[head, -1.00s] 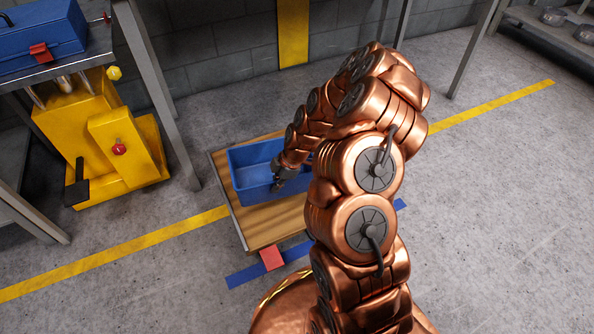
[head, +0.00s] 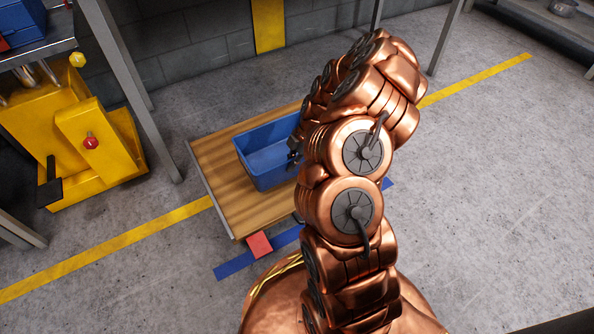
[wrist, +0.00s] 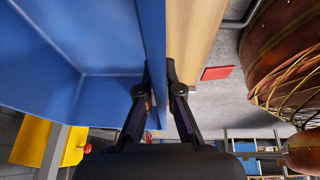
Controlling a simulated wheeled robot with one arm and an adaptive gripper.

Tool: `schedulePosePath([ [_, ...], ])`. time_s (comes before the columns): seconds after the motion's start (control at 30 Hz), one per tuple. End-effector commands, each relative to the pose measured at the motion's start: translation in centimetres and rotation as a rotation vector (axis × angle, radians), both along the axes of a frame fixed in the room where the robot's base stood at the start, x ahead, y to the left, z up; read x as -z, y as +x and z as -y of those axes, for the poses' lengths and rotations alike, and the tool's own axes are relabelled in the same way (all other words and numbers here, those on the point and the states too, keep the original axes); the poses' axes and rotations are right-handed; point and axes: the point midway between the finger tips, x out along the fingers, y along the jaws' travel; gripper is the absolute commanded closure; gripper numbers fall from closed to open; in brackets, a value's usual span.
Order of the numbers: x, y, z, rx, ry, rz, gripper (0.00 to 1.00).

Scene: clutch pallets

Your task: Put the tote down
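A blue open tote (head: 262,160) is over the wooden board of a low pallet (head: 222,178), toward its middle. It looks level and empty where I can see inside. I cannot tell whether its base touches the board. My gripper (head: 294,155) is at the tote's right side, partly hidden by my arm. In the wrist view, the two dark fingers of my gripper (wrist: 158,88) sit on either side of the tote's wall (wrist: 152,35) and appear closed on it. The pallet's wood (wrist: 190,35) shows beyond the wall.
A red square (head: 258,244) is at the pallet's near edge, by a blue floor strip (head: 235,268). A yellow floor line (head: 130,235) runs past the pallet. A yellow machine (head: 85,150) and a table leg (head: 135,100) stand left. The floor at right is clear.

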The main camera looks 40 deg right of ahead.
Motion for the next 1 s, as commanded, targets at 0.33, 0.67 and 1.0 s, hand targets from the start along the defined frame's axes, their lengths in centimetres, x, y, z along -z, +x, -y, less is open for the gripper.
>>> schedulePosePath([
  [0.33,0.5,0.1,2.4,0.000,0.000,0.000,1.00],
  [0.67,4.0,0.1,2.3,-0.001,0.000,-0.002,1.00],
  [1.0,3.9,0.1,2.3,-0.001,0.000,-0.001,0.94],
])
